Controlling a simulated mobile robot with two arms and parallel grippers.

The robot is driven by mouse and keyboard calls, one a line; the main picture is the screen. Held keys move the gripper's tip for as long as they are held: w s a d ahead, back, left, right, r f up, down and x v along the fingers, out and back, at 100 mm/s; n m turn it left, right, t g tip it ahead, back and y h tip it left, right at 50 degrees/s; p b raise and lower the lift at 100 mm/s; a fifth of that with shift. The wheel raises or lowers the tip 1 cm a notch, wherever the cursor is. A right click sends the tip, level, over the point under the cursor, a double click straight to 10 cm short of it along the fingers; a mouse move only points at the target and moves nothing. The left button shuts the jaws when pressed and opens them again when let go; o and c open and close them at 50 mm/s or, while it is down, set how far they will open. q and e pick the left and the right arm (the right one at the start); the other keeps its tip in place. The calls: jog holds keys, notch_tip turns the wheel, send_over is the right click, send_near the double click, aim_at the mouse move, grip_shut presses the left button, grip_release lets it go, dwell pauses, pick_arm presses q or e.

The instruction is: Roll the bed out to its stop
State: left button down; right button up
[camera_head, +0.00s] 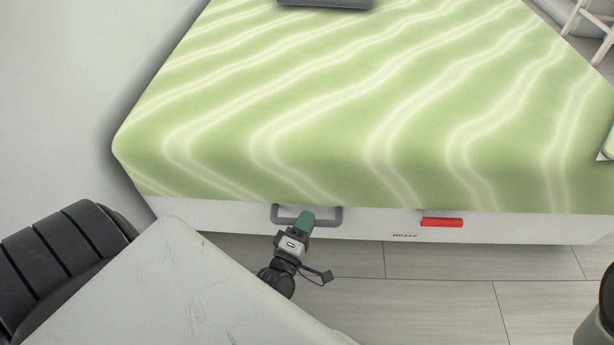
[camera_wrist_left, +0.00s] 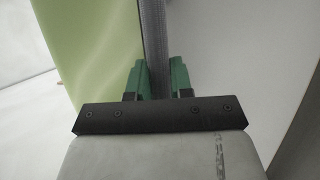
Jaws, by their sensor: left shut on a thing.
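The bed (camera_head: 330,110) has a green top with pale wavy stripes and a white front panel (camera_head: 200,210). A grey bar handle (camera_head: 335,214) sits on that panel, and a red brake lever (camera_head: 442,222) lies to its right above the word BRAKE. My left gripper (camera_head: 304,222) is at the handle, its green fingers shut on the bar. In the left wrist view the handle (camera_wrist_left: 155,45) runs between the two green fingers (camera_wrist_left: 158,80). My right gripper is not seen; only a dark piece shows at the right edge.
A pale wall (camera_head: 70,80) stands close along the bed's left side. Grey plank floor (camera_head: 430,290) is clear in front of the bed. A dark grey object (camera_head: 325,3) rests on the bed's far part. A white chair-like frame (camera_head: 590,25) stands at the far right.

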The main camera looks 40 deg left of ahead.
pick_arm(q)
jog(key=shift+s+d, duration=0.35)
jog(key=c, duration=1)
grip_release()
